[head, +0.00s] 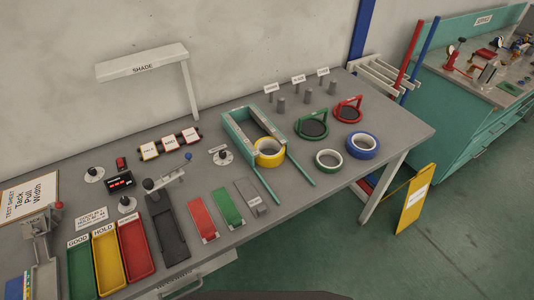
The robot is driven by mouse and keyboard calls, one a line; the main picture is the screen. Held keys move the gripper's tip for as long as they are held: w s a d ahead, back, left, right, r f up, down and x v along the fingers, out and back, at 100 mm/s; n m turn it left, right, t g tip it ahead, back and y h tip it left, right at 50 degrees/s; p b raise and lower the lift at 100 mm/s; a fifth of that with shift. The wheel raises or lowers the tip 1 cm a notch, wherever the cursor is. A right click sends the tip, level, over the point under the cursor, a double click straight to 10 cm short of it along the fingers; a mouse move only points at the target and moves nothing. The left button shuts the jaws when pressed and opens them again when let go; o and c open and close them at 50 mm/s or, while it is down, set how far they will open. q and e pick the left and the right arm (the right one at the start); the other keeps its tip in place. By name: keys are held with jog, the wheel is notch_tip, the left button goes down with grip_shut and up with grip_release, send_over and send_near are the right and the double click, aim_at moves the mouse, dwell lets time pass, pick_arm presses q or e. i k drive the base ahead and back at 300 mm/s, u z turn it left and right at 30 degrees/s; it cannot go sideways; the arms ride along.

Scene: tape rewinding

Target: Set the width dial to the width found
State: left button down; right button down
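Three round white dials with dark knobs show in the head view: one at the back left (94,174), one lower by the trays (127,204), and one left of the teal frame (222,157). Their markings are too small to read, so I cannot tell which is the width dial. A test sheet sign (32,198) reading "Tack Pull Width" stands at the left. A small black box with a red display (120,181) sits between two dials. A yellow tape roll (270,152) rests at the teal frame (243,130). Neither gripper is in view.
Green (80,271), yellow (108,262) and red (136,250) trays line the front left, beside a grey lever device (41,232). Green (328,161) and blue (362,145) tape rolls lie right. A shade (142,62) overhangs the back. The front right tabletop is fairly clear.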

aim_at(222, 154)
jog(key=u, duration=1.7)
jog(key=k, duration=1.05)
jog(key=z, duration=1.1)
jog(key=i, duration=0.5)
jog(key=z, duration=0.05)
